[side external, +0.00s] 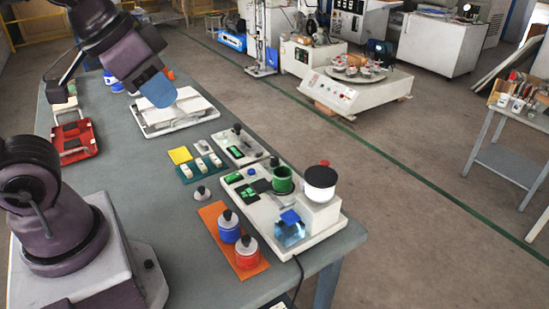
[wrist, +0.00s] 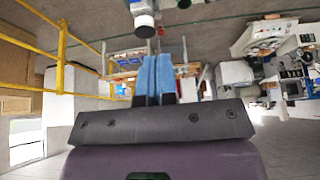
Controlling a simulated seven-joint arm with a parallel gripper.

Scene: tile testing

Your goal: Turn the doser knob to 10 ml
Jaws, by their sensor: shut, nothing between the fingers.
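My gripper (side external: 158,90), with blue fingertips, is raised near the far part of the table in the side view. Its fingers are shut and empty; they also show side by side in the wrist view (wrist: 153,80). A white-based apparatus (side external: 325,228) stands at the table's near right, apart from my gripper. It carries a green cup (side external: 283,179), a white cylinder with a dark top (side external: 320,182) and a small red piece. A smaller white device (side external: 240,146) with a black knob (side external: 237,128) stands behind it. I cannot tell which part is the doser knob, nor read any setting.
A white tray (side external: 150,131) lies below my gripper. A red frame (side external: 72,155) is at the left. The left middle tabletop is clear.

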